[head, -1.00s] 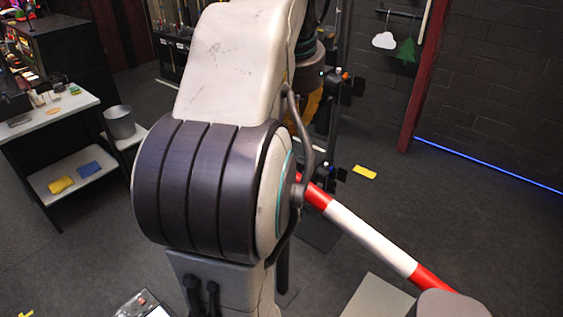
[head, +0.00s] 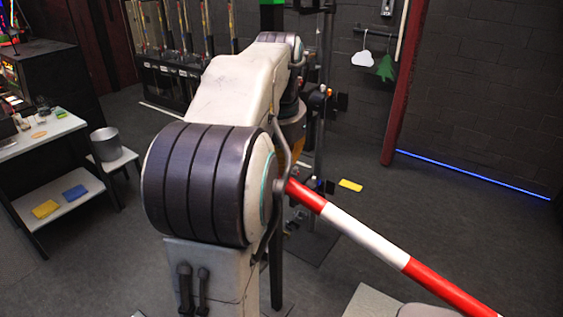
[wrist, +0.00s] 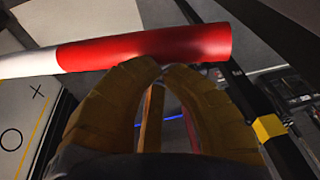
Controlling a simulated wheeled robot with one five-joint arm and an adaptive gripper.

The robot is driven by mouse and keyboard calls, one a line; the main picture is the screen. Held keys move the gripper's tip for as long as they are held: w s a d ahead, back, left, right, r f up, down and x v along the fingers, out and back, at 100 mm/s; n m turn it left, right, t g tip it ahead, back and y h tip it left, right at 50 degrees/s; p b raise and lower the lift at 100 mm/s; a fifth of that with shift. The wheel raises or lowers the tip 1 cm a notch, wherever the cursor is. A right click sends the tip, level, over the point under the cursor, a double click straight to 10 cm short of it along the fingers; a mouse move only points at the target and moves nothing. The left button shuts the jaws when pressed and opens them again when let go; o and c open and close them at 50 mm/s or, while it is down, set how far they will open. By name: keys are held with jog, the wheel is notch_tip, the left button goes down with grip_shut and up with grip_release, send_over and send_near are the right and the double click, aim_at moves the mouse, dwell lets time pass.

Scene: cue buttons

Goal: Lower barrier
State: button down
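The barrier arm (head: 375,240) is a red and white striped pole. In the head view it slants from behind my arm down to the lower right. In the wrist view the barrier arm (wrist: 150,48) crosses the top, its red end to the right, just beyond my fingertips. My gripper (wrist: 161,70) has brown, bowed fingers whose tips come together with nothing visible between them. Whether the tips touch the pole I cannot tell. In the head view my gripper is mostly hidden behind my arm.
A dark upright post (head: 322,120) with small fittings stands behind my arm. A white table (head: 40,135) with a shelf and a metal bucket (head: 106,144) stand at the left. A yellow block (head: 350,185) lies on the floor. The floor at right is open.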

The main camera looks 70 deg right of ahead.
jog(key=w+f+b, duration=0.2)
jog(key=f+b, duration=1.1)
jog(key=f, duration=0.6)
jog(key=w+f+b, duration=0.2)
jog(key=f+b, duration=1.2)
jog(key=f, duration=0.5)
jog(key=shift+w+d+f, duration=0.2)
jog(key=shift+w+d, duration=0.15)
jog(key=shift+w, duration=0.05)
jog(key=d+v, duration=0.1)
jog(key=v, duration=1.3)
jog(key=shift+s+r+h, duration=0.2)
jog(key=shift+r+h, duration=0.15)
jog(key=shift+h, duration=0.05)
jog(key=shift+a, duration=0.15)
